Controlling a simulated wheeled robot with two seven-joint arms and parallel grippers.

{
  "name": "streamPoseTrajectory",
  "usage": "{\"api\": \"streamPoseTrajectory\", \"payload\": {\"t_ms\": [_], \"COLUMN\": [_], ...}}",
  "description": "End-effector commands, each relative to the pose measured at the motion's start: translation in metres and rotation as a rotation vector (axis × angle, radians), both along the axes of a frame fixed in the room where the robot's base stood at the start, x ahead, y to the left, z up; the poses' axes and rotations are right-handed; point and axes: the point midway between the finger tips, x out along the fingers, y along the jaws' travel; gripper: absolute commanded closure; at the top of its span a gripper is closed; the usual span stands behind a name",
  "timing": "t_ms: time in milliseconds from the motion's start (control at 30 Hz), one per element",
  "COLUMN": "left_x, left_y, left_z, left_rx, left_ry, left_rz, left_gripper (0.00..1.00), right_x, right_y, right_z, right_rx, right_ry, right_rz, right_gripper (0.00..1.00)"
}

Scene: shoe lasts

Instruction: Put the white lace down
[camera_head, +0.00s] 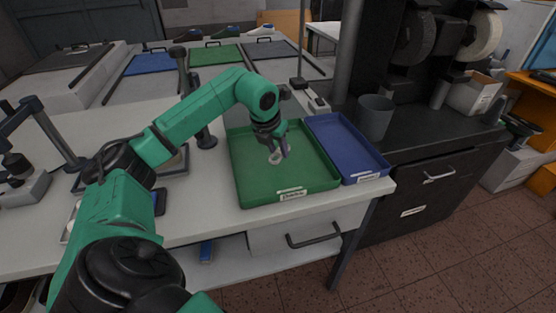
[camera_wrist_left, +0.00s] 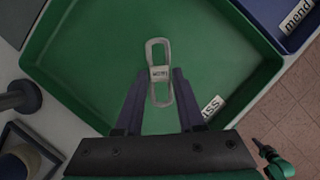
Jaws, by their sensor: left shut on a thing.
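The white lace (camera_wrist_left: 158,72) is a flat looped bundle with a printed band around its middle. In the left wrist view it sits between the fingertips of my left gripper (camera_wrist_left: 160,96), which is shut on it. In the head view the left gripper (camera_head: 279,150) points down into the green tray (camera_head: 318,178), with the white lace (camera_head: 275,158) small and pale at its fingertips. I cannot tell whether the lace touches the tray floor.
A blue tray (camera_head: 345,142) stands against the right side of the green tray. A grey cup (camera_head: 374,117) stands on the dark cabinet behind it. A lamp-like stand (camera_head: 204,138) rises to the left of the green tray. The green tray's floor is otherwise clear.

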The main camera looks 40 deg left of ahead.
Motion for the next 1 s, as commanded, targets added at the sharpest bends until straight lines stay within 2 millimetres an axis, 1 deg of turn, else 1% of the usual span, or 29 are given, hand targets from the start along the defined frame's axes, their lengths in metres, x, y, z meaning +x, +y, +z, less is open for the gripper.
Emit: {"api": "streamPoseTrajectory", "payload": {"t_ms": [33, 67, 133, 200, 500, 533, 600, 867, 933, 1000], "left_x": [-0.001, -0.001, -0.001, -0.001, 0.000, 0.000, 0.000, 0.000, 0.000, -0.002], "left_y": [0.000, 0.000, 0.000, 0.000, 0.000, 0.000, 0.000, 0.000, 0.000, 0.000], "left_z": [-0.010, -0.016, -0.029, -0.037, -0.041, -0.040, -0.039, -0.039, -0.035, -0.030], "left_rx": [0.001, 0.000, 0.000, 0.000, 0.001, 0.001, 0.001, 0.001, 0.000, 0.001], "left_ry": [0.005, 0.005, 0.005, 0.003, 0.001, 0.001, 0.001, 0.001, 0.000, -0.003], "left_rz": [0.000, 0.000, 0.000, 0.000, 0.000, 0.000, 0.000, 0.000, 0.000, 0.000], "left_gripper": [1.00, 1.00, 1.00, 1.00, 1.00, 0.54, 0.32, 0.32, 0.32, 0.32], "right_x": [0.006, 0.009, 0.009, 0.008, 0.001, 0.001, 0.000, 0.000, -0.001, -0.001], "right_y": [0.001, 0.001, 0.001, 0.001, 0.001, 0.001, 0.001, 0.001, 0.001, 0.001], "right_z": [0.001, 0.002, 0.003, 0.003, -0.001, -0.001, 0.000, 0.000, 0.003, 0.000], "right_rx": [0.001, 0.002, 0.003, 0.002, 0.003, 0.003, 0.002, 0.001, 0.001, 0.001], "right_ry": [-0.011, -0.015, -0.017, -0.014, -0.002, -0.002, -0.002, 0.000, 0.000, 0.000], "right_rz": [0.000, 0.000, 0.000, 0.000, -0.001, -0.001, -0.001, -0.002, -0.002, -0.002], "right_gripper": [1.00, 1.00, 1.00, 1.00, 1.00, 1.00, 1.00, 1.00, 1.00, 1.00]}}
